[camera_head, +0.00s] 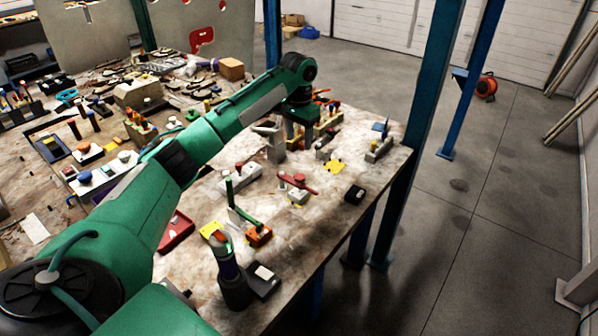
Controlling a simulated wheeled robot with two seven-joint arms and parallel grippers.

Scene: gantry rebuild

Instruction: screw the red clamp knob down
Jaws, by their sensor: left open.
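A small fixture with a red, knob-like top and a red bar (297,181) stands on the workbench (345,215), right of centre. I take it to be the clamp with the red knob, but it is too small to be sure. Another small red round top (240,166) shows on a pale block to its left. My left arm crosses the picture from the lower left. My left gripper (299,137) hangs over the far right part of the bench, beyond the red-topped fixture and apart from it. It is open; its fingertips are hard to make out. My right gripper is out of view.
Pale blocks stand around the gripper. A blue post (417,130) rises at the bench's right edge. The front right bench surface is mostly clear.

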